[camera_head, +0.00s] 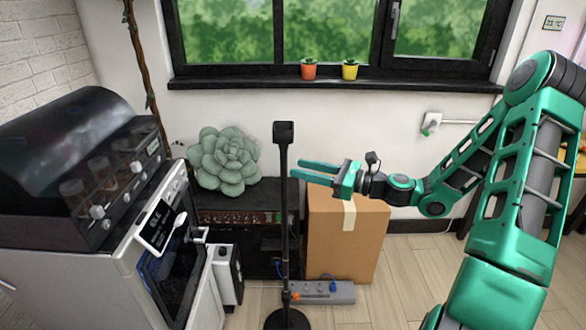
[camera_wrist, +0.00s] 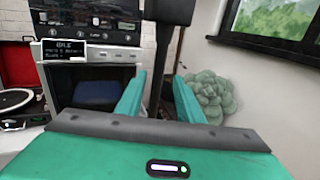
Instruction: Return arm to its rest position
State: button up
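My gripper (camera_head: 318,173) is green and reaches in from the right in the head view. Its fingers point left, in front of the cardboard box and close to the black stand. In the wrist view my gripper (camera_wrist: 160,98) shows two green fingers apart with nothing held between them. My arm extends from the right edge of the head view, bent at the elbow and held above the floor.
A black stand (camera_head: 284,220) rises by my fingertips; I cannot tell if they touch. A machine with a dark lid (camera_head: 75,130) is at left. A cardboard box (camera_head: 348,240) and power strip (camera_head: 325,292) are below. Floor at lower right (camera_head: 400,275) is clear.

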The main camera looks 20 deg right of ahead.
jog(key=shift+s+d, duration=0.1)
dwell(0.4)
jog(key=s+f+n+g+h, duration=0.6)
jog(key=s+f+n+g, duration=0.2)
jog(key=s+f+n, duration=0.3)
jog(key=s+d+r+n+g+h, duration=0.1)
jog(key=s+d+r+n+h, duration=0.1)
jog(key=s, duration=0.6)
jog(key=s+d+r+n+g+h, duration=0.1)
jog(key=s+d+r+n+h, duration=0.2)
jog(key=s+d, duration=0.5)
jog(key=s+d+r+n+g+h, duration=0.1)
jog(key=s+d+r+n+h, duration=0.1)
jog(key=s+d+r, duration=0.3)
jog(key=s+r+n, duration=0.1)
jog(key=s, duration=0.3)
jog(key=shift+s+r+n+g, duration=0.2)
jog(key=shift+r+n+g, duration=0.1)
jog(key=shift+n+g, duration=0.1)
